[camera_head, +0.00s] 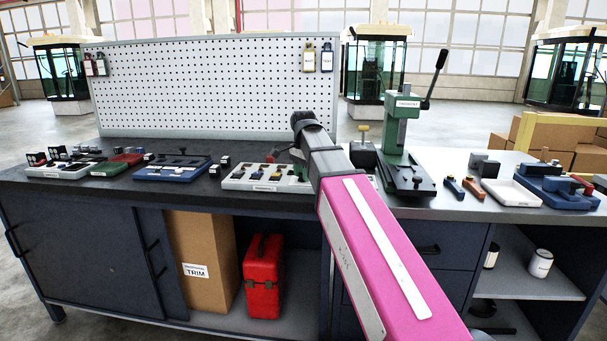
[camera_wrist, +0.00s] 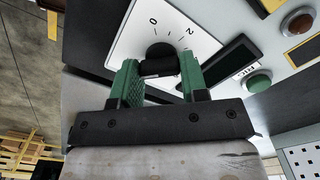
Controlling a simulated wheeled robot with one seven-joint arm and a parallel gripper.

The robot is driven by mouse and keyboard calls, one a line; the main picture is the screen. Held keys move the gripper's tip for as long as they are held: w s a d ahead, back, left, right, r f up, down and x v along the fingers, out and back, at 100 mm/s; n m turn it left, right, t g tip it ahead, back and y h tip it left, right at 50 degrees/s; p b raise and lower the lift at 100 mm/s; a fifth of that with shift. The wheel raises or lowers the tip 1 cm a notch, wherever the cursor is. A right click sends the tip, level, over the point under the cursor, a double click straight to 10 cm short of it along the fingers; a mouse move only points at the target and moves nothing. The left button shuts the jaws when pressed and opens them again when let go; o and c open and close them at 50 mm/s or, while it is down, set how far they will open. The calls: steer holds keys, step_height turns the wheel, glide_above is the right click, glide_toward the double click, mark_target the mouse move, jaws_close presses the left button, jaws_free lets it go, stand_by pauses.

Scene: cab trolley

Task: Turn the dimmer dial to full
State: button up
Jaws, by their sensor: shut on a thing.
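The dimmer dial (camera_wrist: 160,58) is a black round knob on a white scale plate (camera_wrist: 125,48) in the wrist view. The figures 0 and 2 show on the plate beyond the knob; the rest of the scale is hidden or unreadable. My gripper (camera_wrist: 159,70) has its two green fingers on either side of the knob, closed on it. I cannot make out a pointer mark, so the dial's setting is unclear. In the head view my arm blocks the gripper, and I cannot pick out the dial there.
Beside the dial, the wrist view shows a dark rectangular window (camera_wrist: 222,62), a green button (camera_wrist: 258,81) and a red-brown button (camera_wrist: 297,22).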

steer(key=o, duration=0.9)
step_height(320, 180, up, 11)
steer(key=shift+f, duration=0.1)
steer(key=shift+s, duration=0.1)
stand_by(0.3)
